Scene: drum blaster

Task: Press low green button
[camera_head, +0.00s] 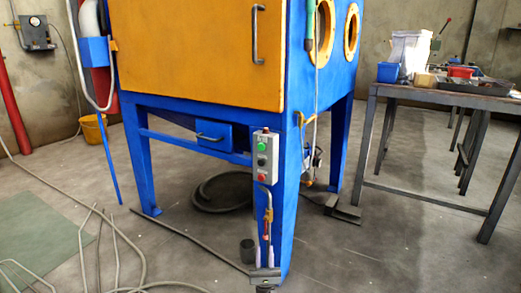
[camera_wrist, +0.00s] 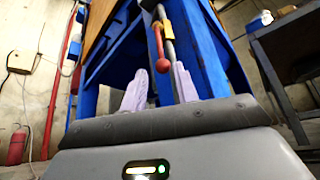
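A grey control box (camera_head: 265,157) is mounted on the front leg of the blue cabinet (camera_head: 150,110). It carries a green button (camera_head: 262,147) at the top, a black one (camera_head: 262,161) in the middle and a red one (camera_head: 262,178) at the bottom. My gripper (camera_head: 265,250) is low in front of the same leg, well below the box. In the wrist view its two pale lilac fingers (camera_wrist: 160,88) point up and stand apart, with nothing held between them. The green button cannot be made out in the wrist view.
A valve lever with a red ball (camera_wrist: 162,65) shows between my fingers in the wrist view. Hoses (camera_head: 225,190) lie on the floor under the cabinet. A metal workbench (camera_head: 440,92) stands to the right. Floor between cabinet and bench is mostly clear.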

